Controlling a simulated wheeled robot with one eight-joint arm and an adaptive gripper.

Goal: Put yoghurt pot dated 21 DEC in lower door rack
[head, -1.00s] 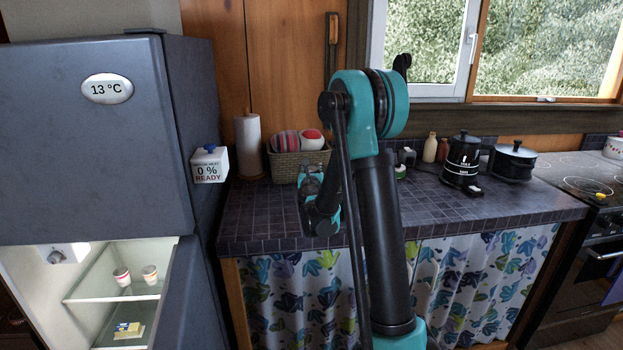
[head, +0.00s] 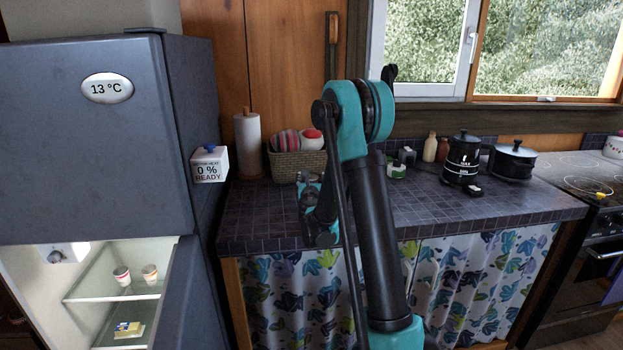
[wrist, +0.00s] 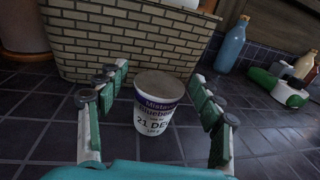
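My gripper (wrist: 158,88) is open, with one finger on each side of the pot; I see gaps between fingers and pot. In the head view my arm hides the pot, and my gripper (head: 308,184) is low over the counter. The fridge (head: 85,150) has its lower door (head: 183,300) open; the door's inner side and its racks are hidden.
Two pots (head: 122,276) (head: 150,274) stand on the fridge's glass shelf, with a yellow packet (head: 128,329) below. A woven basket (wrist: 130,45) stands just behind the dated pot. Bottles (wrist: 232,45) and a green-and-white object (wrist: 275,88) are to the right.

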